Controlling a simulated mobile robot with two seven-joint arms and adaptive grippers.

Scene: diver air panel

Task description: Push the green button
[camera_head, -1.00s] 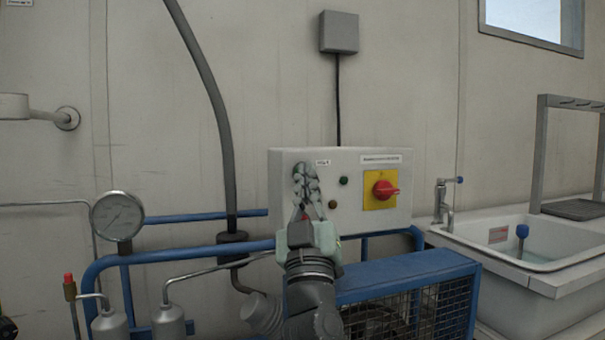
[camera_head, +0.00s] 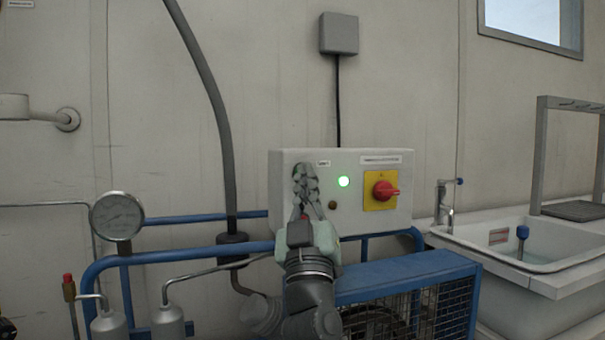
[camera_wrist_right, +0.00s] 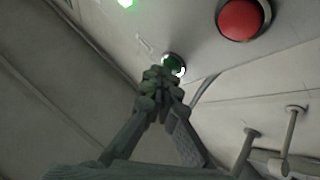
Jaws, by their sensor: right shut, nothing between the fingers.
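The green button (camera_wrist_right: 174,62) shows in the right wrist view just beyond my fingertips, in a pale ring and partly covered by them. In the head view it is hidden behind my gripper. My right gripper (camera_head: 304,170) is shut and empty, its tips at the left part of the pale control box (camera_head: 375,222). In the right wrist view the gripper tips (camera_wrist_right: 160,82) overlap the button's lower edge; I cannot tell whether they touch it. A green lamp (camera_head: 343,182) on the box is lit brightly. My left gripper is not in view.
A large red button (camera_wrist_right: 243,16) sits near the green one. Blue pipe frame (camera_head: 180,256), pressure gauge (camera_head: 117,216) and sink (camera_head: 560,262) stand around.

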